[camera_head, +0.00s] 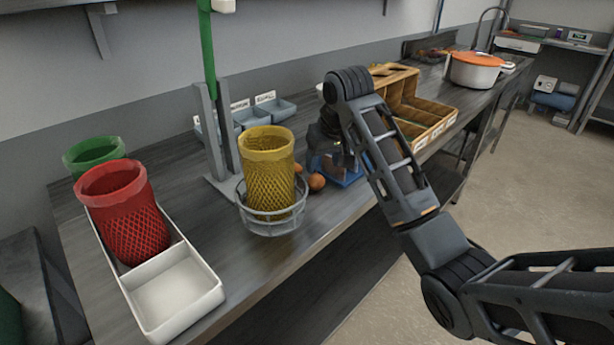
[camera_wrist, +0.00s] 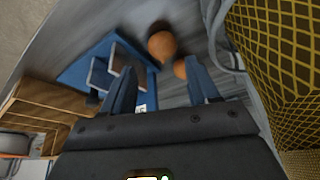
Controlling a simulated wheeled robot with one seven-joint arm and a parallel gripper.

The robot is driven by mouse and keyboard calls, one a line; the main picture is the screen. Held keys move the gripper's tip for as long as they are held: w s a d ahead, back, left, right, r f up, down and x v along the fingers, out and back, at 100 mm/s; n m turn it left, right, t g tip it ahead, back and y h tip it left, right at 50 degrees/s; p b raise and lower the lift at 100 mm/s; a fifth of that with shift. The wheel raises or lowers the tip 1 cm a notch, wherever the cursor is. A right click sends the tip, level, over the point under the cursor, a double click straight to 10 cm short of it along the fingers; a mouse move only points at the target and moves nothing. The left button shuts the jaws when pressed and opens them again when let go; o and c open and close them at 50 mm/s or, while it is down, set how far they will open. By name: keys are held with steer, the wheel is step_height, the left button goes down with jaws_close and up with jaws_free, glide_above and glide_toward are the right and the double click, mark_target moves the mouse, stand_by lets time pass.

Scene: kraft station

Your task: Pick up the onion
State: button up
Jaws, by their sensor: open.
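Two round orange-brown things sit on the dark counter just right of the yellow mesh basket. The larger one, which looks like an onion (camera_head: 316,182), also shows in the wrist view (camera_wrist: 162,44), beyond my fingertips. The smaller round thing (camera_wrist: 180,68) lies close to it, partly hidden by a finger; I cannot tell whether it is also an onion. My gripper (camera_wrist: 163,88) is open and empty, its fingers pointing toward the two round things. In the head view my gripper is mostly hidden behind my arm.
The yellow mesh basket (camera_head: 267,165) stands in a wire ring close beside the round things. A blue tray (camera_wrist: 80,72) lies on their other side. A wooden divided box (camera_head: 432,112) stands farther right. A red basket (camera_head: 128,215) stands in a white tray (camera_head: 172,292) at left.

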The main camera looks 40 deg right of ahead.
mark_target(317, 177)
steer(key=shift+p+x, duration=0.6)
steer(key=shift+x, duration=3.25)
steer(key=shift+w+a, duration=0.1)
steer(key=shift+a, duration=0.05)
steer(key=shift+c, duration=0.3)
steer(key=c, duration=0.7)
